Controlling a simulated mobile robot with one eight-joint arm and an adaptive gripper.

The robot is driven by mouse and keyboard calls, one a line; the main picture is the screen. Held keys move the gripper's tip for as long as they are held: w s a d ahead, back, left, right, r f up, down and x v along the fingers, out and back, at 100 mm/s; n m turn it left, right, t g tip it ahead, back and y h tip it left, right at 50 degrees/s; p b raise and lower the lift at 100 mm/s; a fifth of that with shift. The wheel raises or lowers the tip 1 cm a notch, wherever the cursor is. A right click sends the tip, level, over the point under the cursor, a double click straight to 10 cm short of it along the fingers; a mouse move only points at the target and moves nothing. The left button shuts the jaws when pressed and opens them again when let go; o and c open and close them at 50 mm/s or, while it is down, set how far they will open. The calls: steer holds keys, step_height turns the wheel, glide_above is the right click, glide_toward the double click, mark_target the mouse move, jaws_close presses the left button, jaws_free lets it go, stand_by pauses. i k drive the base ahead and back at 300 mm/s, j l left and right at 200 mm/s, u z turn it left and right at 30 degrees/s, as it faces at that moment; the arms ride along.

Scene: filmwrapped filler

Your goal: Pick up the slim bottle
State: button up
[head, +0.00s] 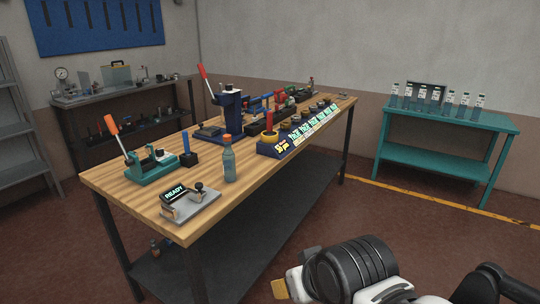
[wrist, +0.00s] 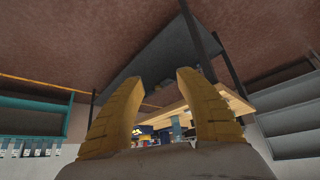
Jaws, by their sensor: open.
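The slim bottle (head: 229,162) is translucent blue-green with an orange cap. In the head view it stands upright on the wooden workbench (head: 145,205), near the front long edge. My gripper (head: 285,283) is at the bottom of the head view, off the bench to the front right and well apart from the bottle. In the wrist view, my gripper (wrist: 159,82) shows two yellow fingers spread wide with nothing between their tips. That view looks upside down. A small pale blue shape (wrist: 177,126) between the fingers may be the bottle, but it is too small to be sure.
Near the bottle are a small device reading READY (head: 189,204), a teal clamp tool (head: 151,165), a blue press (head: 229,111) and a row of labelled boxes (head: 297,139). A teal table (head: 450,117) with several vials stands right. Floor between is clear.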

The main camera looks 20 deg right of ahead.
mark_target(228, 156)
steer(key=i+l+u, duration=0.2)
steer(key=i, duration=0.25)
steer(key=i+u, duration=0.2)
steer(key=i, duration=0.2)
steer(key=i+l+u, duration=0.2)
steer(key=i, duration=0.25)
